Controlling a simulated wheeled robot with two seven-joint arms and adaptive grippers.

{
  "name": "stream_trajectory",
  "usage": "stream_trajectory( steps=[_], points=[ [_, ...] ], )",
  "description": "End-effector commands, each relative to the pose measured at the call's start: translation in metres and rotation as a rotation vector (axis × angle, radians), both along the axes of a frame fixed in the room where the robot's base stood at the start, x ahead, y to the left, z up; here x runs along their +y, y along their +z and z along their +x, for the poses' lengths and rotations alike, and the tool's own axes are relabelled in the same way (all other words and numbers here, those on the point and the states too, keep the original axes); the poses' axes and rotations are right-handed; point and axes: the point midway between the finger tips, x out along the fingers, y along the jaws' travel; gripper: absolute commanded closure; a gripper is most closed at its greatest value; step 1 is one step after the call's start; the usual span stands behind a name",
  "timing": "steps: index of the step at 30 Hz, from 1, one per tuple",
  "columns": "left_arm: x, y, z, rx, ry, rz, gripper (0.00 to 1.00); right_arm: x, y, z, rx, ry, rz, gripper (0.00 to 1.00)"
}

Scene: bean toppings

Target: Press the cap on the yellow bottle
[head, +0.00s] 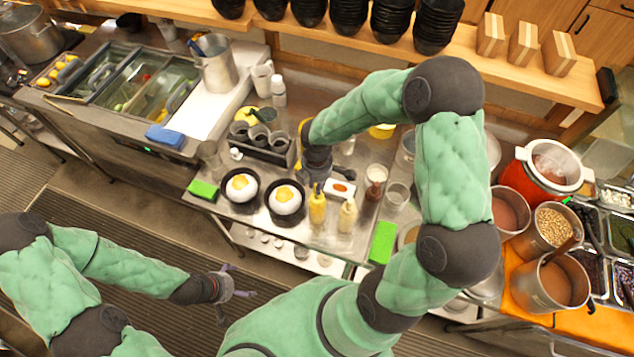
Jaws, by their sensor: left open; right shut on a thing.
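A yellow squeeze bottle (317,211) stands upright on the steel counter, just right of two black bowls. My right gripper (317,181) points down over its top. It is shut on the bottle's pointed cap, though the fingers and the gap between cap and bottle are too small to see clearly. A second, paler squeeze bottle (347,217) with a yellowish tip stands to its right. My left gripper (241,284) is open and empty, low in front of the counter over the floor mat.
Two black bowls (286,202) with egg-topped food stand left of the bottle. A small white dish (339,189) and a dark sauce bottle (373,191) are close on the right. Green sponges (383,242) lie near the counter edge. Pots (541,284) stand far right.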

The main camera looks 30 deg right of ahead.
Motion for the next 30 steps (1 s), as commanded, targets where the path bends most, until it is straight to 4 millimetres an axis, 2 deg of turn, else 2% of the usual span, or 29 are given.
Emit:
stream_trajectory(
  steps=[21, 30],
  points=[
    [0.000, -0.019, 0.000, 0.000, 0.000, 0.000, 0.00, 0.000, -0.023, 0.000, 0.000, 0.000, 0.000, 0.90],
    [0.000, -0.019, 0.000, 0.000, 0.000, 0.000, 0.00, 0.000, -0.024, 0.000, 0.000, 0.000, 0.000, 0.90]
  ],
)
